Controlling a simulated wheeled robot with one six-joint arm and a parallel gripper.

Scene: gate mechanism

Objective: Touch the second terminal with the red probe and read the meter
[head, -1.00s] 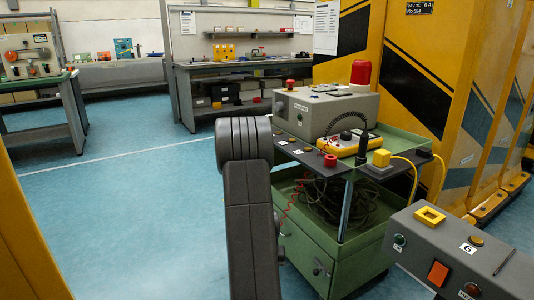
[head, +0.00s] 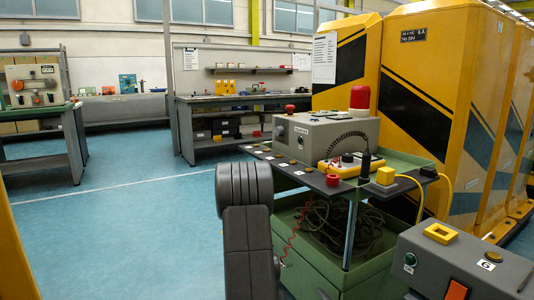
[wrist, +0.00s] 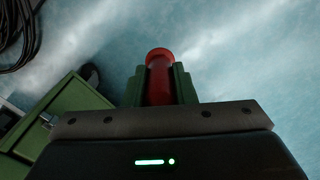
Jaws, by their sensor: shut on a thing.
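My gripper (wrist: 160,78) has green fingers in the wrist view, shut on the red probe (wrist: 159,88), a red cylinder between them. The probe's tip is hidden, and I cannot see my gripper in the head view. In the head view, the yellow meter (head: 338,166) lies on the cart's dark top; its reading is too small to make out. Several brass terminal discs (head: 282,163) with white labels sit along the cart top's left side. The labels are unreadable, so I cannot tell which is second. A thin red coiled lead (head: 289,240) hangs at the cart's left.
The green cart (head: 307,268) carries a grey box (head: 318,132) with a red beacon (head: 360,98), a black upright handle (head: 365,166) and a yellow block (head: 385,175). A grey console (head: 430,262) stands front right, yellow cabinets (head: 435,100) behind. Blue floor is clear on the left.

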